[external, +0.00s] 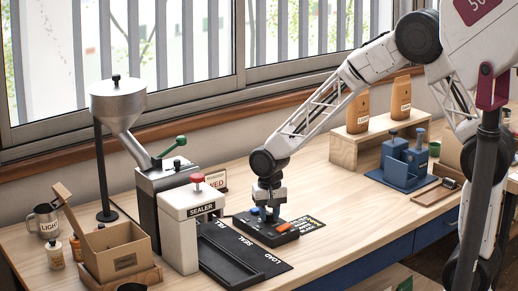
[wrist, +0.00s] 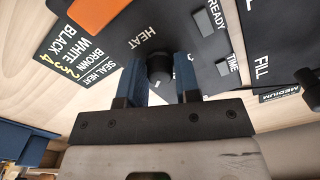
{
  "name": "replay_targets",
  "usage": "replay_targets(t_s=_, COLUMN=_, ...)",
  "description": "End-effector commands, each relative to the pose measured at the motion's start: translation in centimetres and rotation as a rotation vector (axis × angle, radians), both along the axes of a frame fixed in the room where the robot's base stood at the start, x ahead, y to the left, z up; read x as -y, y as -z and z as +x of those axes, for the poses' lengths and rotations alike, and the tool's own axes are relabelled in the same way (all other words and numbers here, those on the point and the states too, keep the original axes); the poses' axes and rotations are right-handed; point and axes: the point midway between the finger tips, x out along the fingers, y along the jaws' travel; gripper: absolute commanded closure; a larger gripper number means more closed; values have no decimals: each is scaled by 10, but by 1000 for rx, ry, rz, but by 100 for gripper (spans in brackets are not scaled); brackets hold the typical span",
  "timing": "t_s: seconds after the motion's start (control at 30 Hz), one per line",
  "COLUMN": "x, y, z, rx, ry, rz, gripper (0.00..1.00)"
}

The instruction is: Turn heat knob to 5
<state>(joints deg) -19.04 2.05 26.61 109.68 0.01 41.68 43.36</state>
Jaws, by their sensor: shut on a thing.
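The black heat knob (wrist: 159,66) stands on the dark control panel (wrist: 192,28), beside the printed word HEAT. My gripper (external: 263,213) points down over the control box (external: 281,238) in the external view. In the wrist view my gripper's two blue fingers (wrist: 160,82) sit on either side of the knob and are shut on it. The knob's pointer and the number it is set to cannot be made out. In the external view the knob is hidden by the gripper.
A seal heat chart (wrist: 85,65) lists colours with numbers beside the panel. An orange part (wrist: 98,14) lies near the knob. The sealer (external: 190,228) stands just left of the box, with a black load mat (external: 240,262) in front.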

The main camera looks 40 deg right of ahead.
Motion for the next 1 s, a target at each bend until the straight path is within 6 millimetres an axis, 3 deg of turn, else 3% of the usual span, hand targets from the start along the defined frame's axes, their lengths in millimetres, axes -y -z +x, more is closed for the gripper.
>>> replay_targets(t_s=0.1, x=0, y=-1, z=1, rx=3, ry=0, rz=1, gripper=93)
replay_targets(t_s=0.13, x=0, y=-1, z=1, rx=3, ry=-1, rz=1, gripper=68)
replay_targets(t_s=0.3, x=0, y=-1, z=1, rx=1, ry=-1, rz=0, gripper=45)
replay_targets(t_s=0.67, x=0, y=-3, z=0, rx=1, ry=-1, rz=0, gripper=45)
replay_targets(t_s=1.0, x=0, y=-33, z=1, rx=4, ry=-1, rz=1, gripper=45)
